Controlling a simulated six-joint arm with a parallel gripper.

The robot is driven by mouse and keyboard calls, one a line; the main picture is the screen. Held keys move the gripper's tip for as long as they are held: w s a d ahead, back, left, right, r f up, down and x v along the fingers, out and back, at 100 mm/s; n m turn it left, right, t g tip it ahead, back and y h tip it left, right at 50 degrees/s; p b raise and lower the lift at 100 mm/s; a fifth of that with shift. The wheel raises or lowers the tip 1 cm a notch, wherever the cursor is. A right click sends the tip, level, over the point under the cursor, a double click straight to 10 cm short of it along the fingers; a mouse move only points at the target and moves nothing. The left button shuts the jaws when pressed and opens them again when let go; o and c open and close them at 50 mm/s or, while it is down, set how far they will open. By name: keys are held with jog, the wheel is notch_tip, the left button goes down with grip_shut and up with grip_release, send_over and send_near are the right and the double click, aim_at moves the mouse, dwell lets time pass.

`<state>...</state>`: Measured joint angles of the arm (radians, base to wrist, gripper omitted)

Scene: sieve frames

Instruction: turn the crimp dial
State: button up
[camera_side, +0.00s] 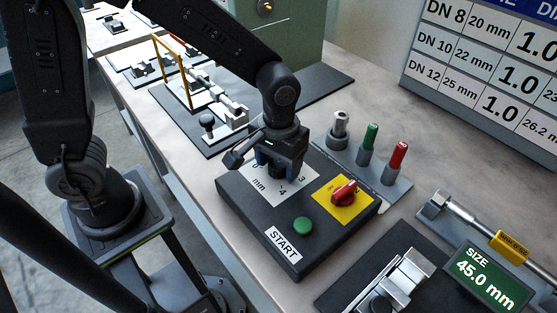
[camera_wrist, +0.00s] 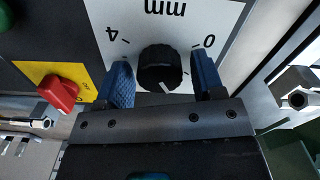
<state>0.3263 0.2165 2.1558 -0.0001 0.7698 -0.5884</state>
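The crimp dial (camera_wrist: 160,68) is a black ribbed knob with a white pointer mark, on a white scale plate (camera_wrist: 180,17) marked 0, 4 and mm in the wrist view. The plate also shows in the side view (camera_side: 281,192), where my gripper hides the dial. My gripper (camera_wrist: 163,85) is open, with one blue finger on each side of the dial. A gap shows between each finger and the knob. In the side view my gripper (camera_side: 279,170) points down over the plate.
The same black control box (camera_side: 293,265) carries a green button (camera_side: 303,224), a START label (camera_side: 283,244) and a red switch (camera_side: 344,192) on a yellow plate, close beside the dial. Behind stand green (camera_side: 369,137) and red (camera_side: 397,153) handled tools. A size display (camera_side: 486,279) reads 45.0 mm.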

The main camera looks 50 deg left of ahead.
jog(key=c, duration=0.8)
jog(key=shift+o, duration=0.2)
jog(key=shift+n, duration=2.9)
jog(key=o, duration=0.9)
jog(key=shift+o, duration=0.2)
notch_tip(320, 180, up, 14)
